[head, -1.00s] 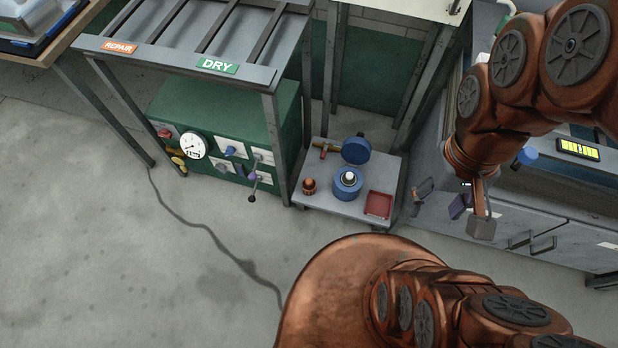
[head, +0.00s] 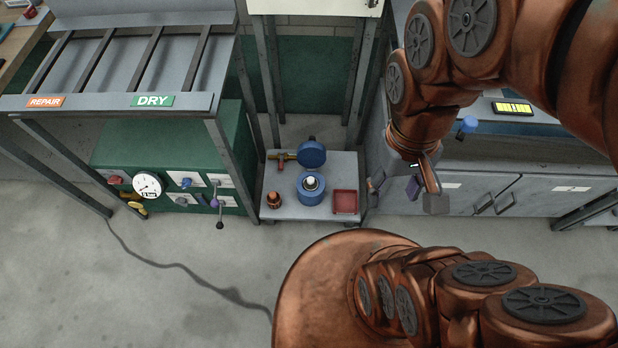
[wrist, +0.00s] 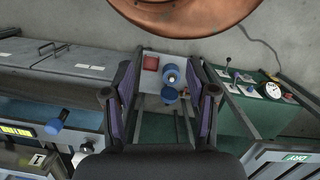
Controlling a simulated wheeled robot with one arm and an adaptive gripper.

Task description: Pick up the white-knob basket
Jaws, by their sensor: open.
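A round blue container with a white knob on top (head: 311,188) stands on a low grey cart (head: 285,208); this fits the white-knob basket. In the wrist view the white-knob basket (wrist: 171,77) shows beyond my fingers, between them in the picture. A separate round blue part (head: 312,153) sits just behind it. My gripper (head: 405,193) is open and empty, to the right of the cart in the head view. Its purple-padded fingers are spread wide in the wrist view (wrist: 161,85), with nothing between the pads.
The low cart also holds a red tray (head: 345,202), an orange-brown knob-like part (head: 274,200) and a brass valve piece (head: 281,158). A green panel with a gauge (head: 147,185) under the REPAIR/DRY rack (head: 150,102) stands left. Grey cabinets (head: 500,195) stand right. Rack legs rise behind the cart.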

